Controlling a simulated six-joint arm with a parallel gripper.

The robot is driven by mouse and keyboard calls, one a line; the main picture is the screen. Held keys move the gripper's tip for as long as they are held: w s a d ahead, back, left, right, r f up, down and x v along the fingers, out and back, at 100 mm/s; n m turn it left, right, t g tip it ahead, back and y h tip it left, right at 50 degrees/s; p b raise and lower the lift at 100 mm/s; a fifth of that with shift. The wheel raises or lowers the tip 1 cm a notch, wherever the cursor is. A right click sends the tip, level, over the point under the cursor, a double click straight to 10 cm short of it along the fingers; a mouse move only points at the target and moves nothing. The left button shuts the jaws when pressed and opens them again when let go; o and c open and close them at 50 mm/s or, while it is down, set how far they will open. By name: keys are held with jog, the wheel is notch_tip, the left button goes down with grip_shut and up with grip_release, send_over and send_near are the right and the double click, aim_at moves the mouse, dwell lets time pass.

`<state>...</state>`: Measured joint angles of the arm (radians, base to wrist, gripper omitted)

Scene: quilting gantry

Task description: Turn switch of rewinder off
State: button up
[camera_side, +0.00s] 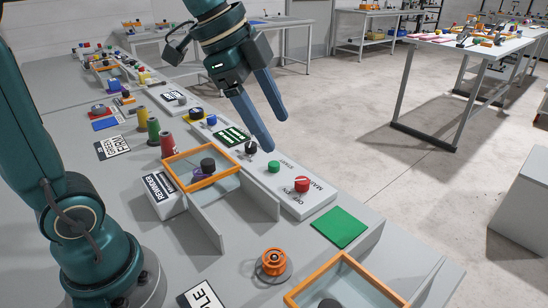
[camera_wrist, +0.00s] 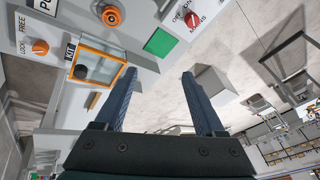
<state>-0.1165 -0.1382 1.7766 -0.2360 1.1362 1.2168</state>
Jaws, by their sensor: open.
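A white block with the label REWINDER (camera_side: 160,188) stands beside an orange-framed clear box (camera_side: 180,157). A black knob (camera_side: 207,165) shows within that frame, with something purple beside it. To its right a white panel (camera_side: 320,196) carries a black knob (camera_side: 251,147), a green button (camera_side: 274,166) and a red MAINS knob (camera_side: 302,184) with OFF and ON marks. The red knob also shows in the wrist view (camera_wrist: 192,19). My gripper (camera_side: 275,131) is open and empty above the panel, near its black knob; its fingers also show in the wrist view (camera_wrist: 159,73).
A green square (camera_side: 341,227) lies right of the panel. A low grey wall (camera_side: 205,229) stands below the rewinder box. Red, yellow and green cones (camera_side: 153,130) stand farther back.

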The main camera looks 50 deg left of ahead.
jog(key=w+a+f+m+g, duration=0.1)
jog(key=w+a+f+m, duration=0.15)
jog(key=w, duration=0.45)
jog(key=g+h, duration=0.1)
jog(key=h, duration=0.1)
send_over(302, 180)
notch_tip(302, 180, down, 8)
jog(key=shift+g, duration=0.6)
jog(key=f, duration=0.1)
jog(key=a+f, duration=0.2)
jog(key=f, duration=0.1)
jog(key=shift+s, duration=0.35)
jog(key=shift+f, duration=0.35)
jog(key=shift+x, duration=2.2)
grip_shut()
